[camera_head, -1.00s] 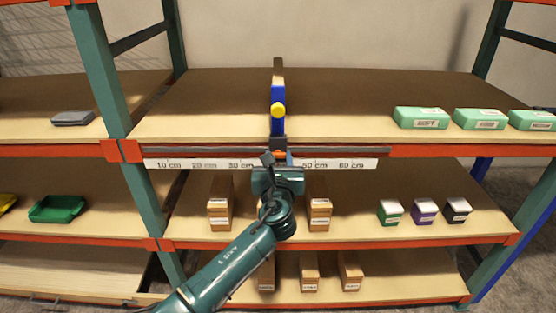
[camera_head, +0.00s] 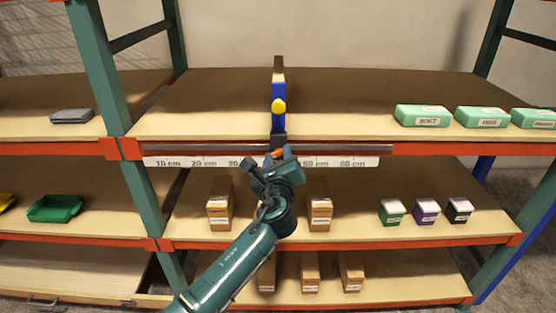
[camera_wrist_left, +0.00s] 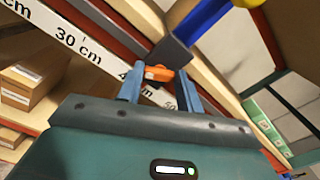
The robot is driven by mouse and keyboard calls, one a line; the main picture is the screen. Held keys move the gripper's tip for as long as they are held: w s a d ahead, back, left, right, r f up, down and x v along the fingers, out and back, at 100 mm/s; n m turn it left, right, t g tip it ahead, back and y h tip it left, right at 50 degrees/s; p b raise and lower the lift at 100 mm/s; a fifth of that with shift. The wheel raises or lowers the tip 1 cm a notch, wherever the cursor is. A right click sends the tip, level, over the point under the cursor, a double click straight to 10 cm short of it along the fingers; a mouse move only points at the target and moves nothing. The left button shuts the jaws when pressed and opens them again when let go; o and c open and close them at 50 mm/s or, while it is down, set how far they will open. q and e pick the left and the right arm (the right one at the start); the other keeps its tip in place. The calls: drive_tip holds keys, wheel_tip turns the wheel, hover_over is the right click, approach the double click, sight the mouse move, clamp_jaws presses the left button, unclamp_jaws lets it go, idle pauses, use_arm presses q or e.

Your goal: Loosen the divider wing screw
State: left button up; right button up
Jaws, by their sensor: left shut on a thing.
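The divider (camera_head: 279,88) is a narrow blue upright with a yellow round knob, standing on the upper middle shelf. Its dark foot (camera_head: 279,139) sits at the shelf's front edge, and it also shows in the left wrist view (camera_wrist_left: 172,52). The orange wing screw (camera_wrist_left: 157,74) is just below the foot, between the fingers of my left gripper (camera_wrist_left: 159,84). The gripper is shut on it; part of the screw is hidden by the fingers. In the head view, my left gripper (camera_head: 276,162) is rolled to one side below the foot. My right gripper is not in view.
A centimetre scale (camera_head: 215,162) runs along the front edge, under a dark rail. Green boxes (camera_head: 422,116) stand at the right of the upper shelf. Cardboard boxes (camera_head: 220,205) stand below, on both sides of my arm. The shelf beside the divider is clear.

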use_arm(q)
drive_tip(key=shift+n, duration=0.6)
drive_tip(key=o, duration=1)
drive_tip(key=shift+s, duration=0.1)
drive_tip(key=s, duration=1.3)
